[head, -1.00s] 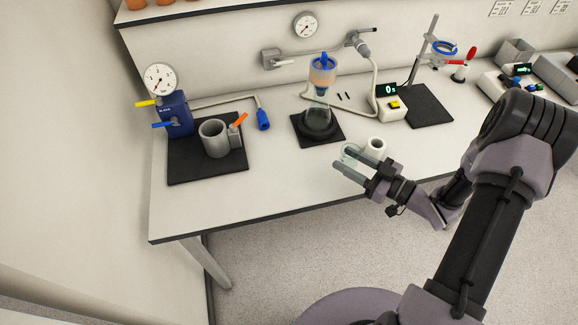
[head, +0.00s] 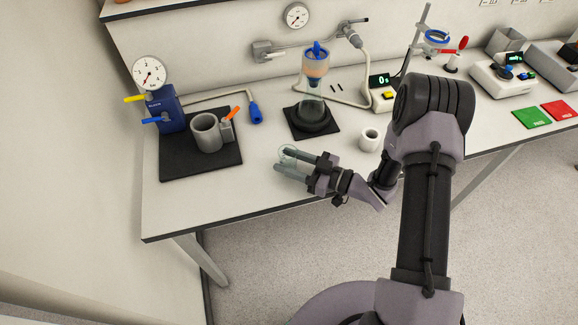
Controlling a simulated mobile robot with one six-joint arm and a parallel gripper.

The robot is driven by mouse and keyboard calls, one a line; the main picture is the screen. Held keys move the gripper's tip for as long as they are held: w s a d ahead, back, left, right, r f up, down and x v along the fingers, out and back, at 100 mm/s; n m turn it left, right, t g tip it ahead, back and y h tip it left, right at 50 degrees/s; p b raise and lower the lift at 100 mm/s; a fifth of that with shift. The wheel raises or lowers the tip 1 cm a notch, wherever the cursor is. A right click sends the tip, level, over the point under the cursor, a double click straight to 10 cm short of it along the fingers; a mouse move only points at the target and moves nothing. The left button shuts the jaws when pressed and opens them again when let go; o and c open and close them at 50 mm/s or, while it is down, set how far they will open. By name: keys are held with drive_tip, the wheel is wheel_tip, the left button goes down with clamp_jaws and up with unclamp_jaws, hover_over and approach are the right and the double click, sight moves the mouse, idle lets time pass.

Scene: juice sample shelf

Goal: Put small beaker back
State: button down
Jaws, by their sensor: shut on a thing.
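The small beaker (head: 286,151) is clear glass and hard to make out against the white bench. My gripper (head: 284,164) is shut on it, with the two grey fingers pointing left. The beaker is over the front middle part of the bench (head: 240,205). I cannot tell whether it touches the bench top. Part of the beaker is hidden behind the fingers.
A black mat (head: 174,170) with a grey cup (head: 206,134) and blue gauge device (head: 166,110) lies left. A flask with filter (head: 311,104) stands behind. A white cup (head: 369,139) is right of my gripper. The front bench strip is clear.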

drive_tip(key=shift+d+f, duration=0.1)
drive_tip(key=shift+f, duration=0.65)
drive_tip(key=shift+f, duration=0.1)
drive_tip(key=shift+f, duration=0.15)
drive_tip(key=c, duration=0.7)
unclamp_jaws()
drive_tip(key=shift+c, duration=0.2)
